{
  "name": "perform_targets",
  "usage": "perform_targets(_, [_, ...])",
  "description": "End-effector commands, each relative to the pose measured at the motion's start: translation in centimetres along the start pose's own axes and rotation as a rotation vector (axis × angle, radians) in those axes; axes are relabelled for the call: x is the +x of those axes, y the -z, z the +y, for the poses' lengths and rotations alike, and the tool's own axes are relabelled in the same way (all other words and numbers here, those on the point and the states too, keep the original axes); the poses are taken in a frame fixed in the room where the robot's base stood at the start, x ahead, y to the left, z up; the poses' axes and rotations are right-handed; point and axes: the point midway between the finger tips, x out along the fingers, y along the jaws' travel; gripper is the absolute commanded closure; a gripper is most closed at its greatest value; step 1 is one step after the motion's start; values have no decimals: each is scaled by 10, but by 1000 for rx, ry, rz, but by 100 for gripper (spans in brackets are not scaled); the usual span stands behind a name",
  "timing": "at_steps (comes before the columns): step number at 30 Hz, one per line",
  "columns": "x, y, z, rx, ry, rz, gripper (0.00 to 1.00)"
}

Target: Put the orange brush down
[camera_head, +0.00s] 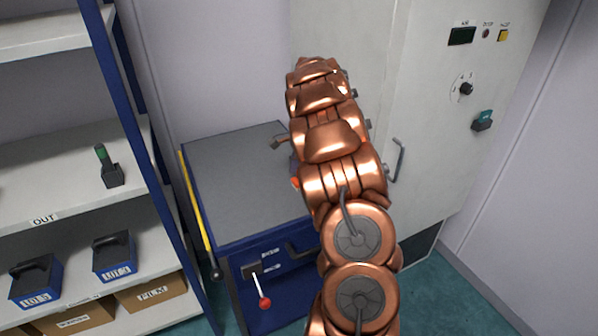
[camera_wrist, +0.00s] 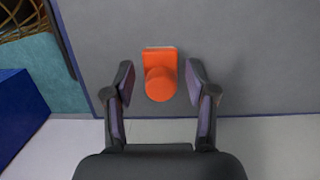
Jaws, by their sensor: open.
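The orange brush (camera_wrist: 161,78) lies on the grey top of the blue cabinet (camera_head: 225,185), as far as I can tell. Its round handle end points toward my gripper, and a pale strip shows along its far edge. My gripper (camera_wrist: 160,82) is open, with one finger on each side of the brush and a visible gap on both sides. In the head view my arm hides most of the gripper and brush; only a small orange patch (camera_head: 296,183) shows beside the arm.
A shelf rack (camera_head: 70,180) with blue lot boxes (camera_head: 114,257) and cardboard boxes stands at left. A black holder with a green-handled tool (camera_head: 109,168) sits on it. A grey machine (camera_head: 440,130) with a handle and knobs stands at right. The cabinet top's left part is clear.

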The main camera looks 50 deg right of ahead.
Motion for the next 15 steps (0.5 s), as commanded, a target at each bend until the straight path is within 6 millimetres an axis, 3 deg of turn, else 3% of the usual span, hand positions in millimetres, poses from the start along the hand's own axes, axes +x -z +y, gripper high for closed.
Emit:
perform_targets(7, [3, 2, 0, 1, 1, 0, 44])
perform_targets(15, [-31, 0, 1, -1, 2, -1, 44])
